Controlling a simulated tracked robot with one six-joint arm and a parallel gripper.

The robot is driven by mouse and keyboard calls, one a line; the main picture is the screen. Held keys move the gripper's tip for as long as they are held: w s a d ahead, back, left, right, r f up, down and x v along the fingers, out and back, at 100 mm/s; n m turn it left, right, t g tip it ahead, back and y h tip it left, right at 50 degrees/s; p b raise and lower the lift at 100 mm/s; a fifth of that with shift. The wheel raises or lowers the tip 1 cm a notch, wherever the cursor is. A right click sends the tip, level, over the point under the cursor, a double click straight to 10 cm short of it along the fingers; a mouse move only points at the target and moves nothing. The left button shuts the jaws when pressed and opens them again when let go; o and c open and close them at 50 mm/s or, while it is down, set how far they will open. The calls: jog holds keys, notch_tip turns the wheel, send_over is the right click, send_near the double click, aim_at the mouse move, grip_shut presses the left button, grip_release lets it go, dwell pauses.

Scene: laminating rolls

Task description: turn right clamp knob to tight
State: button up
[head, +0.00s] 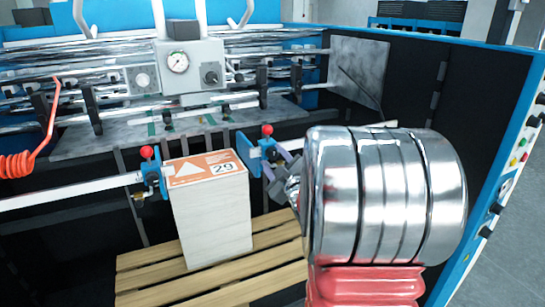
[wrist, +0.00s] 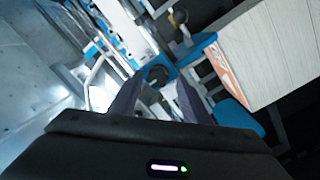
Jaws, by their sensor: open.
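The right clamp (head: 256,152) is a blue block with a red ball (head: 267,130) on top, at the right of the paper stack. My gripper (head: 275,165) is beside it, coming in from the right, and its wrist hides part of the clamp's right side. In the wrist view a dark round knob (wrist: 155,73) on a blue part shows between the tips of my open gripper (wrist: 154,97). It appears to be the right clamp knob. I cannot tell whether the fingers touch it or how it is turned.
The paper stack (head: 212,220), with an orange label on top, stands on a wooden pallet (head: 150,274) close to my gripper. The left clamp (head: 153,178) is on the stack's other side. A gauge box (head: 190,72) and rollers lie behind. A blue-edged panel is at the right.

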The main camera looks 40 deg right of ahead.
jog(key=shift+w+d, duration=0.1)
jog(key=shift+w, duration=0.1)
jog(key=shift+s+d, duration=0.1)
jog(key=shift+s, duration=0.05)
jog(key=shift+c, duration=0.5)
jog(key=c, duration=0.9)
